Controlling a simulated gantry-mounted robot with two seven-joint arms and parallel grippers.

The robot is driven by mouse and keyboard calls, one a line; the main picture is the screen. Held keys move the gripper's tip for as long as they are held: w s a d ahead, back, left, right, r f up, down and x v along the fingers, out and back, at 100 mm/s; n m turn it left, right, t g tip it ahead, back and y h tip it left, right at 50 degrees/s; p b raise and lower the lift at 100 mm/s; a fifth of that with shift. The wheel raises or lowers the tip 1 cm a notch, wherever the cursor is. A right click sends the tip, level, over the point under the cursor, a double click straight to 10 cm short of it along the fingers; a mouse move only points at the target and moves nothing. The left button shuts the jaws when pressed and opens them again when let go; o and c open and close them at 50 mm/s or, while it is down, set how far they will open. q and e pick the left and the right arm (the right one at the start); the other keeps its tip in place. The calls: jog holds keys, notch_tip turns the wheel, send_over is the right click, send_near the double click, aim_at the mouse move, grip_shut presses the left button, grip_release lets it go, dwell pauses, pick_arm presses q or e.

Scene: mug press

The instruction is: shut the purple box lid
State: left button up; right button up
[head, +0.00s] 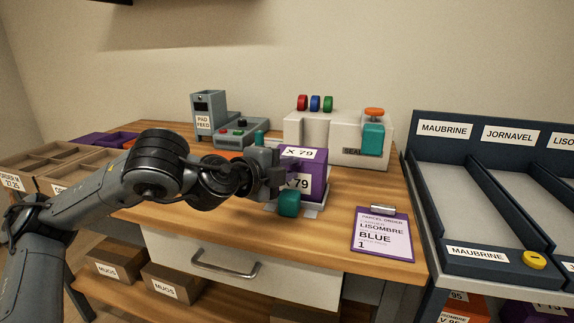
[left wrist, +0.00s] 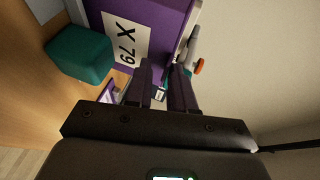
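The purple box (head: 314,184) marked X 79 stands on a small pale stand on the wooden bench in the head view. One X 79 label is near its top and another is on its side, partly behind my gripper. I cannot tell whether the lid is fully down. In the left wrist view, a purple face of the box (left wrist: 165,22) with an X 79 label fills the top. My left gripper (head: 277,176) is at the box's left side. Its fingers (left wrist: 162,75) are apart with a narrow gap and nothing visibly held. My right gripper is not in view.
A teal block (head: 289,204) sits at the front of the stand, close below my gripper. A purple clipboard (head: 382,232) lies to the right. A pale sealing machine (head: 345,138) and a grey pad feeder (head: 208,118) stand behind. Dark sorting trays (head: 470,215) are at the right.

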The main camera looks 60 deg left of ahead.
pick_arm(q)
jog(key=shift+o, duration=1.2)
jog(key=shift+d+f, duration=0.1)
jog(key=shift+f, duration=0.15)
jog(key=shift+s, duration=0.1)
jog(key=shift+r, duration=0.2)
jog(key=shift+s+d+r, duration=0.15)
jog(key=shift+s+r, duration=0.05)
jog(key=shift+s, duration=0.25)
jog(key=b+v, duration=0.2)
jog(key=v, duration=0.7)
jog(key=shift+s, duration=0.4)
jog(key=shift+d, duration=0.1)
